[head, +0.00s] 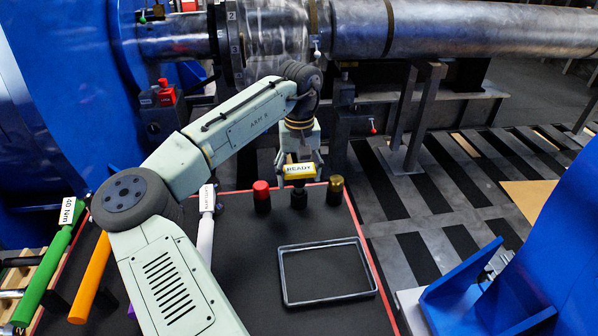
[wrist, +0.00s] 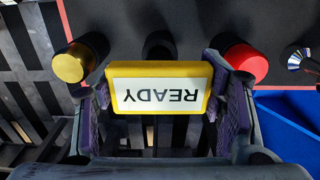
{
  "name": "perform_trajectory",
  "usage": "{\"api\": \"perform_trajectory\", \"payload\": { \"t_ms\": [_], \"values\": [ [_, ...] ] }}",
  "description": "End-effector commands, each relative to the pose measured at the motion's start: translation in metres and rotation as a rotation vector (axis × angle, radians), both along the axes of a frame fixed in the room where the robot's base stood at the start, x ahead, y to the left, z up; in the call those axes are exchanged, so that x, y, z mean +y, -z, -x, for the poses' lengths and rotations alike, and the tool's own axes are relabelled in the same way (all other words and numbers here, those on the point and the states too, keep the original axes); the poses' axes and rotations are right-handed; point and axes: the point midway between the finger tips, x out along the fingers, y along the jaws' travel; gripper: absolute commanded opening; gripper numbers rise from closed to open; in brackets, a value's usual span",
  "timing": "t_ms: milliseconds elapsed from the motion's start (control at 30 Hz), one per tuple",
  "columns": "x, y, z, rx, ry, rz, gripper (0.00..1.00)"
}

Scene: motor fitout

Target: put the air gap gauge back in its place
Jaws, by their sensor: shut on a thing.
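My gripper (head: 298,160) is over the far end of the dark table, its fingers shut on the sides of a yellow-framed block with a white READY face (head: 299,171). In the wrist view, the READY block (wrist: 158,95) sits between the two fingers of my gripper (wrist: 160,102), its text upside down. A black post (head: 299,199) is right below or behind the block; I cannot tell whether they touch. I cannot make out which thing is the air gap gauge; a white-handled tool (head: 206,230) has a label too small to read.
A red-capped post (head: 261,196) and a gold-capped post (head: 336,188) flank the black one closely. A grey-rimmed tray (head: 327,243) lies empty nearer on the table. Orange (head: 90,280) and green (head: 45,270) handles lie at left. A large steel shaft (head: 450,32) crosses behind.

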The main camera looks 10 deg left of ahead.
Motion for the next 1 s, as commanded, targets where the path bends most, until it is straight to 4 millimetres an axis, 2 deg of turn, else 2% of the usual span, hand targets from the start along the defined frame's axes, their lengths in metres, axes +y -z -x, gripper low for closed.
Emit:
{"api": "perform_trajectory", "payload": {
  "t_ms": [933,967,1000],
  "values": [
    [0.000,0.024,0.000,0.000,0.000,0.000,0.12],
    [0.000,0.024,0.000,0.000,0.000,0.000,0.64],
    [0.000,0.023,0.000,0.000,0.000,0.000,0.67]
  ]
}}
